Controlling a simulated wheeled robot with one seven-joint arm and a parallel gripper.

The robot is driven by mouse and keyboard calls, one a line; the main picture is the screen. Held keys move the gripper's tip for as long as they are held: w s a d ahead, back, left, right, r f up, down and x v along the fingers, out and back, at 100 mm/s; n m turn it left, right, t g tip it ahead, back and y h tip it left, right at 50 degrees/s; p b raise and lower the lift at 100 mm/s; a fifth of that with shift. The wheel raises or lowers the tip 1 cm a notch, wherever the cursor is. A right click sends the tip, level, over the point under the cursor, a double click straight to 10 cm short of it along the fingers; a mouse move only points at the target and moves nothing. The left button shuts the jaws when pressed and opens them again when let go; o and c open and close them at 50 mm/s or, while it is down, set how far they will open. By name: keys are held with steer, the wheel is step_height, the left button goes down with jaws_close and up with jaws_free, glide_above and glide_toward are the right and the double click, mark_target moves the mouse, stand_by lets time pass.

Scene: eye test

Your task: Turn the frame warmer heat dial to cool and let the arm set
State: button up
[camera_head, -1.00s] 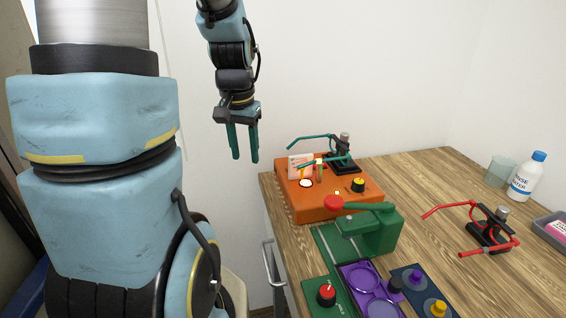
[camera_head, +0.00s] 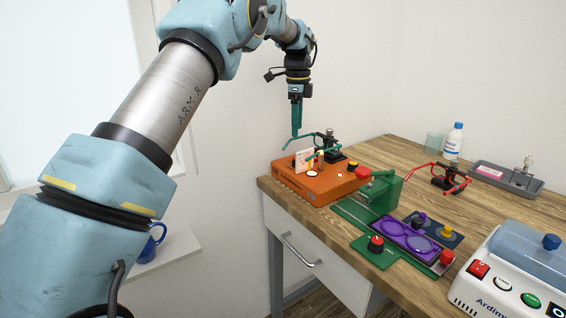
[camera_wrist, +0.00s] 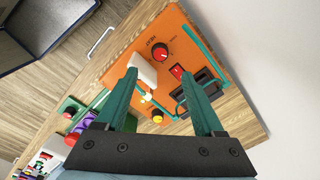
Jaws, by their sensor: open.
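The frame warmer is an orange box (camera_head: 310,188) at the table's far left corner; it also shows in the wrist view (camera_wrist: 185,32). Its red heat dial (camera_wrist: 161,52) has printed marks around it, too small to read for its setting. In the head view the dial is not clearly visible. A teal glasses frame (camera_head: 327,139) sits in a black holder on the box; one teal arm (camera_wrist: 205,52) shows right of the dial. My gripper (camera_head: 296,133) points down above the box, open and empty. In the wrist view its fingers (camera_wrist: 159,78) are apart, not visibly touching the dial.
A green tool (camera_head: 382,188), purple tray (camera_head: 402,240), red glasses (camera_head: 440,178), bottle (camera_head: 454,142) and white machine (camera_head: 515,280) stand nearby.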

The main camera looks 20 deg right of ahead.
mark_target(297, 159)
steer(key=f+p, duration=0.1)
steer(key=f, duration=0.4)
steer(key=f+p, duration=0.2)
steer(key=f, duration=0.3)
steer(key=shift+d+f, duration=0.2)
steer(key=shift+f, duration=0.15)
steer(key=shift+c, duration=0.4)
jaws_close()
